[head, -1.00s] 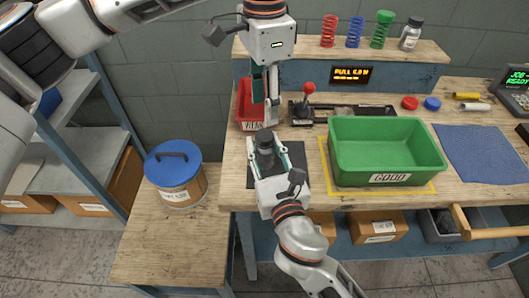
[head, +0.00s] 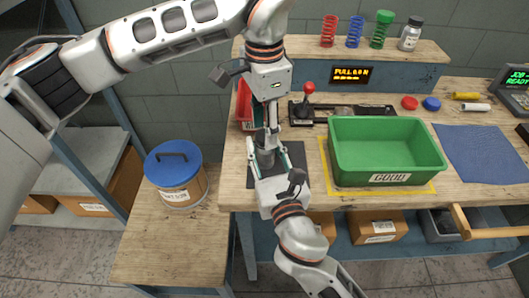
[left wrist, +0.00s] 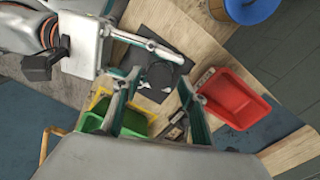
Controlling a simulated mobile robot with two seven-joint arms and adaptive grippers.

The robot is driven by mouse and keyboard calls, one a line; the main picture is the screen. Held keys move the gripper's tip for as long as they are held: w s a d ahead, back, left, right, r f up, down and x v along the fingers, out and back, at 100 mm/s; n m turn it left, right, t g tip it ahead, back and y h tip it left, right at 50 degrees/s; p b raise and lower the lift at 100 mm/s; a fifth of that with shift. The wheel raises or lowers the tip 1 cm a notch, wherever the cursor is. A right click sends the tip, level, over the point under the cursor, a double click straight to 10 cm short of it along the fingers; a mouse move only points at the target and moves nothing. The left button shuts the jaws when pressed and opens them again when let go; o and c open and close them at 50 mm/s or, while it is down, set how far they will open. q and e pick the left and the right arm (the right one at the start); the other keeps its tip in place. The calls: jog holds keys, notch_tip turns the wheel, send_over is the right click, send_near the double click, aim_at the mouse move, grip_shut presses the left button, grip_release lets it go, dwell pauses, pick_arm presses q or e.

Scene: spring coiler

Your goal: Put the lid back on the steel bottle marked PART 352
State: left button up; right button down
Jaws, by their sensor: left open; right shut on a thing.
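A dark grey cylinder, likely the bottle (head: 266,160), stands upright over the black mat (head: 288,153) on the bench's left part. Its marking cannot be read. My right gripper (head: 268,152) is shut on its side from the front. My left gripper (head: 266,134) points down, open, with its fingers right at the cylinder's top. In the left wrist view its dark round top (left wrist: 160,76) lies between my left fingers. The fingers hide the top in the head view, and I cannot tell whether a lid is on it.
A red bin (head: 245,100) stands close behind my left gripper. A red-knobbed lever (head: 308,90) and the green bin (head: 385,150) are to the right. A small capped bottle (head: 411,34) stands on the shelf. A blue-lidded drum (head: 174,175) is at left.

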pick_arm(q)
jog(key=shift+f, duration=0.55)
jog(key=c, duration=1.1)
